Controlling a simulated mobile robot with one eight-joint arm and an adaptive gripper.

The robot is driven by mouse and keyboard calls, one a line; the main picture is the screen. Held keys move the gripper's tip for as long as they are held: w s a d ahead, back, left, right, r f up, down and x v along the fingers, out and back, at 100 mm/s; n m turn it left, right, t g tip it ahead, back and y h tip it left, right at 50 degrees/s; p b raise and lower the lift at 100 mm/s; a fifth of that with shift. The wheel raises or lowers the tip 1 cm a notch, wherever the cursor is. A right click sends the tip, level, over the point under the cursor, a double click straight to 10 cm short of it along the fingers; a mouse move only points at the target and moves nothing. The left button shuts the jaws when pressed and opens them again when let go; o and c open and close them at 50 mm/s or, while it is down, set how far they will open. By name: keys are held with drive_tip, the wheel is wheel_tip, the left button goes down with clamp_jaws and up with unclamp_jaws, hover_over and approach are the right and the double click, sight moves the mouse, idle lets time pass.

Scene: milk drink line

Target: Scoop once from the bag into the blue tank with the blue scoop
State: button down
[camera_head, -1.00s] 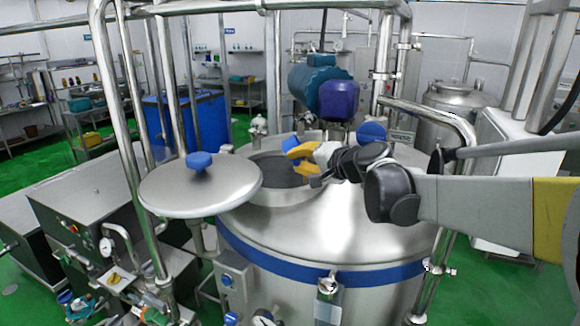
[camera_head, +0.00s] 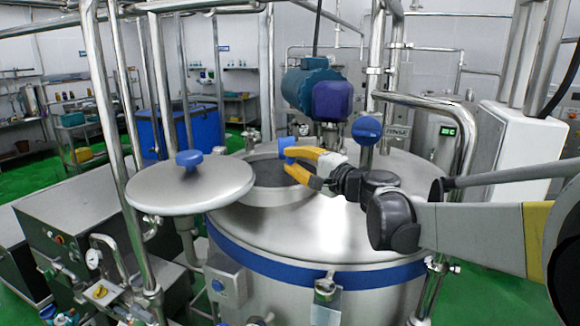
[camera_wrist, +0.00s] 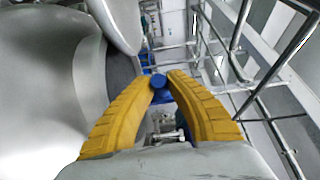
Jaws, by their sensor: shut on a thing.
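The blue tank is a large steel vessel with a blue band (camera_head: 318,272) around its upper wall. Its round top opening (camera_head: 262,190) is uncovered. My gripper (camera_head: 287,161), with yellow fingers, is above the opening. It is shut on the blue scoop (camera_head: 287,145); a short blue part shows at the fingertips. In the wrist view, my gripper (camera_wrist: 160,78) has the round blue end of the scoop (camera_wrist: 158,82) between its fingertips. The scoop's bowl and its contents cannot be made out. The bag is not in view.
A round steel lid (camera_head: 150,190) with a blue knob is swung out left of the opening. A blue-and-teal motor (camera_head: 325,95) stands behind it on the tank top. Steel pipe rails (camera_head: 440,103) surround the tank. A blue bin (camera_head: 205,130) stands at the back.

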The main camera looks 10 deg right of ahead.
drive_tip(key=shift+f+m+t+b, duration=0.4)
drive_tip(key=shift+m+t+b, duration=0.4)
drive_tip(key=shift+b, duration=0.55)
drive_tip(key=shift+m+y+b, duration=0.3)
drive_tip(key=shift+m+b, duration=0.2)
drive_tip(key=shift+r, duration=0.1)
idle(0.5)
